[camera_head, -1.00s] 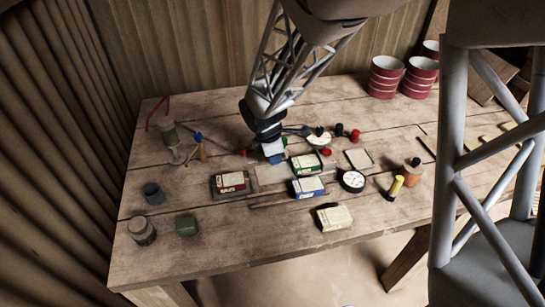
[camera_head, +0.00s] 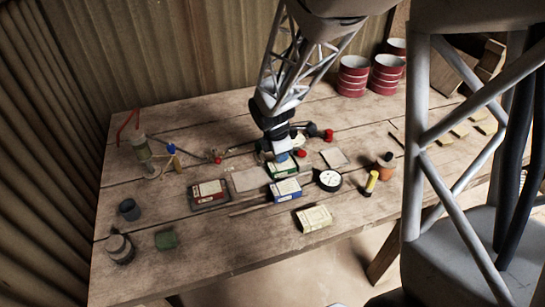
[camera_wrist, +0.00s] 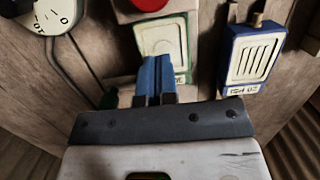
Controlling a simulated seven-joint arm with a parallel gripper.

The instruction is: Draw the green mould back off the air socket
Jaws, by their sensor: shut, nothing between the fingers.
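A red round knob (camera_wrist: 150,3) is at the mould's far end in that view. I cannot make out the air socket.
The blue mould (camera_head: 286,190) lies just in front, and the red mould (camera_head: 208,192) sits on a dark tray to the left. A black-rimmed gauge (camera_head: 329,180) is to the right, a cream box (camera_head: 314,218) in front.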

